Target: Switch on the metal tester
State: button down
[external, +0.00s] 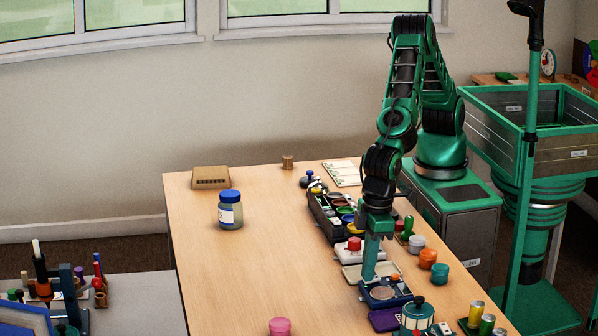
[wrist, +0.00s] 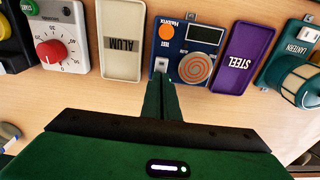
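The metal tester (wrist: 178,40) is a blue box with an orange button (wrist: 192,31), a dark blank display (wrist: 205,34), a copper spiral pad (wrist: 196,68) and a small white rocker switch (wrist: 161,64) at its near left corner. It also shows in the external view (external: 397,298), below my gripper (external: 368,277). My gripper (wrist: 163,84) is shut and empty, its two fingers together. In the wrist view its tips are just short of the white switch. I cannot tell whether they touch it.
A cream ALUM tray (wrist: 122,65) lies left of the tester and a purple STEEL tray (wrist: 240,50) right of it. A timer with a red knob (wrist: 52,50) and a teal lantern (wrist: 301,72) stand farther out. The table's left half is mostly clear around a blue-lidded jar (external: 230,212).

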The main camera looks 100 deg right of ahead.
aim_at(378, 277)
jog(key=shift+s+d+f, duration=0.1)
jog(key=shift+s+f, duration=0.15)
jog(key=shift+f, duration=0.1)
jog(key=shift+s, duration=0.85)
jog(key=shift+r, duration=0.15)
notch_tip(378, 277, up, 14)
jog(key=shift+s, duration=0.25)
jog(key=shift+w+r, duration=0.1)
